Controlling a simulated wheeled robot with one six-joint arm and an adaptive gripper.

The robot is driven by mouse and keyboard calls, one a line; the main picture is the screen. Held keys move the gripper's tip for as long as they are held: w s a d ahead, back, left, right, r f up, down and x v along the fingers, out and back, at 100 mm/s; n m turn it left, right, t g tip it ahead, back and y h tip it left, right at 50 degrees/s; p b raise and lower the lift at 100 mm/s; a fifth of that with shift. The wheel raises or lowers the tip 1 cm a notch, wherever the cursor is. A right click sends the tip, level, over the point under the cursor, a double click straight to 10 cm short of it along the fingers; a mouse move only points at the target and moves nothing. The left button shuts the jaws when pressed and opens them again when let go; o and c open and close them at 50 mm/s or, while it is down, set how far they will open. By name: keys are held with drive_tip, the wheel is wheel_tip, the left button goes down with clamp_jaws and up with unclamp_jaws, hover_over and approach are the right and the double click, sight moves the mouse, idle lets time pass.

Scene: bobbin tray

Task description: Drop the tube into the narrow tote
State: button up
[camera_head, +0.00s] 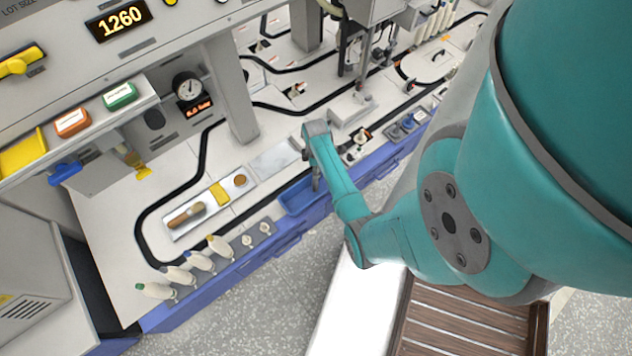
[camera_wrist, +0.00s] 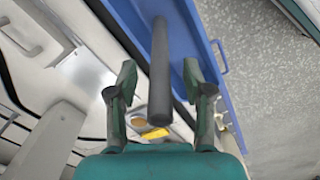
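The tube (camera_wrist: 160,75) is a dark grey cylinder in the wrist view. It lies in the gap between the fingers of my gripper (camera_wrist: 158,88), with space visible on both sides. My gripper is open and does not appear to touch it. The narrow tote (camera_head: 293,204) is a blue, long container at the front edge of the bench; its blue also shows behind the tube in the wrist view (camera_wrist: 130,24). In the head view my gripper (camera_head: 316,184) is over the tote's right end. I cannot tell whether the tube rests in the tote or is above it.
A metal tray (camera_head: 206,208) left of the tote holds a wooden-handled brush, a yellow block (camera_head: 219,193) and a round brown piece. A flat grey plate (camera_head: 275,158) lies behind the tote. A post (camera_head: 232,90) rises farther back.

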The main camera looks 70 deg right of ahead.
wheel_tip(320, 180, up, 12)
idle(0.6)
idle(0.5)
